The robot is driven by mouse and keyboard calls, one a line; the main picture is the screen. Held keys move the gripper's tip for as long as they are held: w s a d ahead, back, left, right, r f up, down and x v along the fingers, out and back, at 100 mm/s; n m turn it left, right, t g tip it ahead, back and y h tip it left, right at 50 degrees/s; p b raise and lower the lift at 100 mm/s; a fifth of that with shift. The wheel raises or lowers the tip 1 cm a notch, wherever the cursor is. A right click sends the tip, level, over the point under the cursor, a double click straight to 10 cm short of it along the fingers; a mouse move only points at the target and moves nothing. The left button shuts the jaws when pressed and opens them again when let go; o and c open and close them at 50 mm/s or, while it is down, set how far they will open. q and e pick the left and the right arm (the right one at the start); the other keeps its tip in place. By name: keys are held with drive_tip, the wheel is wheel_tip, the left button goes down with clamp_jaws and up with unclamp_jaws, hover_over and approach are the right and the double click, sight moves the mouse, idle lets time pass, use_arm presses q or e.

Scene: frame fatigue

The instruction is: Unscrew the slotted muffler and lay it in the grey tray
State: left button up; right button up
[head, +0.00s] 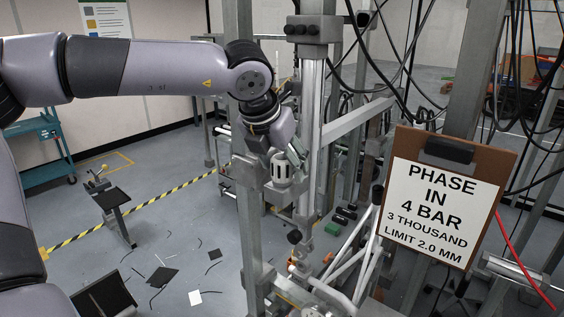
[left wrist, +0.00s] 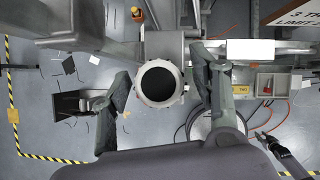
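The slotted muffler (head: 282,173) is a pale ribbed cylinder with dark slots, hanging beside the frame's steel post in the head view. In the left wrist view it is a white notched ring (left wrist: 142,84) around a dark centre. My left gripper (head: 284,155) is at the muffler. In the left wrist view its two fingers (left wrist: 160,80) stand apart on either side of the ring, with gaps showing, so it is open and empty. A grey box with compartments (left wrist: 279,80), at the right of the left wrist view, looks like the grey tray.
Steel posts (head: 318,120) and hanging black cables stand close around the left gripper. A clipboard sign (head: 440,200) is at the right. Dark scraps and a small stand (head: 115,205) are on the floor at left. Open floor lies beside the yellow-black tape.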

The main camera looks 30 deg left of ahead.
use_arm(q)
drive_tip(key=c, duration=1.1)
drive_tip(key=n+y, duration=0.1)
drive_tip(key=n, duration=0.1)
drive_tip(key=n+g+y, duration=0.1)
drive_tip(key=n, duration=0.2)
drive_tip(key=shift+r+y, duration=0.1)
drive_tip(key=shift+y, duration=0.2)
drive_tip(key=n, duration=0.2)
drive_tip(key=n+g+y, duration=0.1)
drive_tip(key=n, duration=0.1)
drive_tip(key=shift+n+g+y, duration=0.3)
drive_tip(key=shift+n, duration=0.1)
drive_tip(key=n+g, duration=0.1)
drive_tip(key=n, duration=0.2)
drive_tip(key=n+g, duration=0.2)
drive_tip(key=shift+w+f+n+y, duration=0.1)
drive_tip(key=shift+f+n+y, duration=0.1)
drive_tip(key=shift+n+y, duration=0.2)
drive_tip(key=shift+n+g, duration=0.5)
drive_tip(key=shift+n, duration=0.4)
drive_tip(key=shift+r+n, duration=0.2)
drive_tip(key=shift+n, duration=0.3)
drive_tip(key=o, duration=1)
